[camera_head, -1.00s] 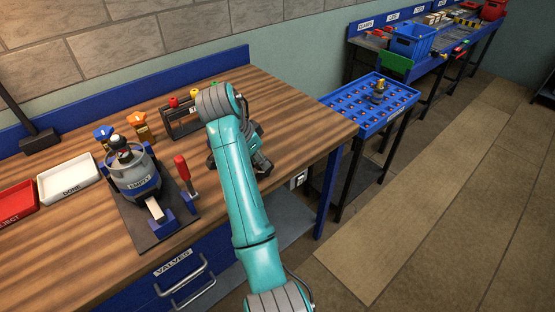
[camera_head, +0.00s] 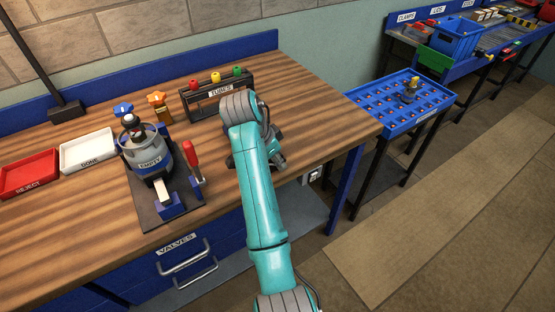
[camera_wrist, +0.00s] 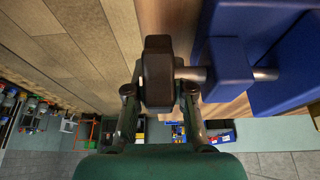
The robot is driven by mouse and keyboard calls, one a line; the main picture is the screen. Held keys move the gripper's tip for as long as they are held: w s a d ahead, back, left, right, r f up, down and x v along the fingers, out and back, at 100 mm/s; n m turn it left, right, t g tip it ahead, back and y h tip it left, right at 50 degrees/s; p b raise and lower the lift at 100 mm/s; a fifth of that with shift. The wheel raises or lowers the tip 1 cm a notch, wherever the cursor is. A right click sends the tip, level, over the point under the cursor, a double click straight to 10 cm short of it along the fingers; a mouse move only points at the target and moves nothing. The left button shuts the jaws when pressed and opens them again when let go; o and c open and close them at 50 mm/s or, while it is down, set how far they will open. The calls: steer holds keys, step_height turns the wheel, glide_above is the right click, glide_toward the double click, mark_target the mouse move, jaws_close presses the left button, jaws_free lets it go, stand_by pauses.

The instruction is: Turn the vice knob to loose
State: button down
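In the wrist view a dark knob (camera_wrist: 158,68) sits on a metal shaft that runs into a blue vice body (camera_wrist: 224,62). My gripper (camera_wrist: 160,82) has one finger on each side of the knob. The fingers stand apart and the knob nearly fills the space between them. I cannot tell whether both pads press on it. In the head view my arm covers the gripper and the knob, and I cannot make out the vice there. No mark for loose or tight can be read.
On the wooden bench (camera_head: 85,225), left of my arm, a fixture holds a canister labelled EMPTY (camera_head: 148,162), with a red handle (camera_head: 191,153). A TUBES rack (camera_head: 205,103) stands behind. A blue perforated tray (camera_head: 397,123) stands right of the bench. Floor is clear at right.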

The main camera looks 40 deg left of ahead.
steer(key=shift+t, duration=0.3)
steer(key=shift+t+h, duration=0.3)
steer(key=shift+t, duration=0.2)
steer(key=shift+r, duration=0.1)
steer(key=c, duration=1.3)
jaws_free()
steer(key=shift+g, duration=0.3)
